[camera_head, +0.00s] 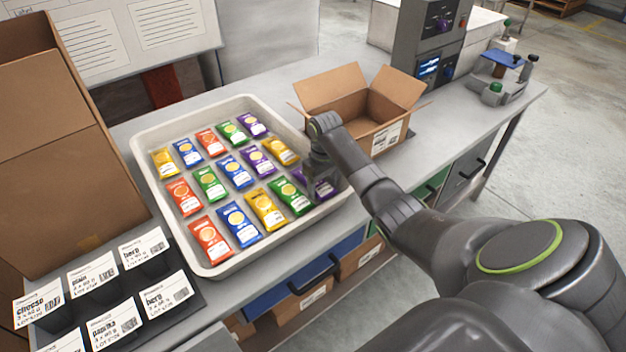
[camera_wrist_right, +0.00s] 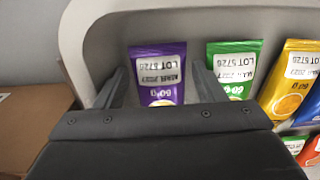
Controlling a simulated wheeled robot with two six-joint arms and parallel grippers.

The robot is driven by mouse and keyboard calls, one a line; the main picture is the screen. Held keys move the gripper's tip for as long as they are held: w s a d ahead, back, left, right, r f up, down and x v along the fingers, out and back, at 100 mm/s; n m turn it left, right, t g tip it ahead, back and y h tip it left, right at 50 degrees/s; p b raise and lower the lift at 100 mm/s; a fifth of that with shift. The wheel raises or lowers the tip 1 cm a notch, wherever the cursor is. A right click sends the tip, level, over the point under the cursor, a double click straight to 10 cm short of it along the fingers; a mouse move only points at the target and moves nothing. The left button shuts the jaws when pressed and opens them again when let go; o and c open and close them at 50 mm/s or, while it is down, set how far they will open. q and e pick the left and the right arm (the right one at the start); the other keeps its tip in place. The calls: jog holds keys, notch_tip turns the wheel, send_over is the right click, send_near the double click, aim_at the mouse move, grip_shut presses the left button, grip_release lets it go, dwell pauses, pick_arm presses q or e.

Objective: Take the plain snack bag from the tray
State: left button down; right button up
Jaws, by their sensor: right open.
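The pale tray (camera_head: 190,262) on the bench holds rows of snack bags in red, blue, green, yellow and purple. Their flavour names are too small to read, so I cannot tell which are plain. My right gripper (camera_head: 320,172) is over the tray's right side, at a purple bag (camera_head: 326,190) that it partly covers. In the right wrist view, the open fingers (camera_wrist_right: 160,88) stand either side of this purple bag (camera_wrist_right: 160,62), with gaps between. A green bag (camera_wrist_right: 232,68) lies just right of the fingers. My left gripper is not in view.
An open cardboard box (camera_head: 345,97) stands behind the tray, close to my right arm. Label cards, one reading plain (camera_head: 92,276), stand on a dark rack at front left. A tall carton (camera_head: 60,150) stands left of the tray.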

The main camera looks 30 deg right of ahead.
jog(key=shift+s+f, duration=0.1)
jog(key=shift+f, duration=0.5)
jog(key=shift+d, duration=0.1)
jog(key=c, duration=0.8)
jog(key=shift+o, duration=0.2)
jog(key=shift+r, duration=0.15)
notch_tip(320, 180, up, 18)
jog(key=p, duration=0.5)
jog(key=shift+p, duration=0.4)
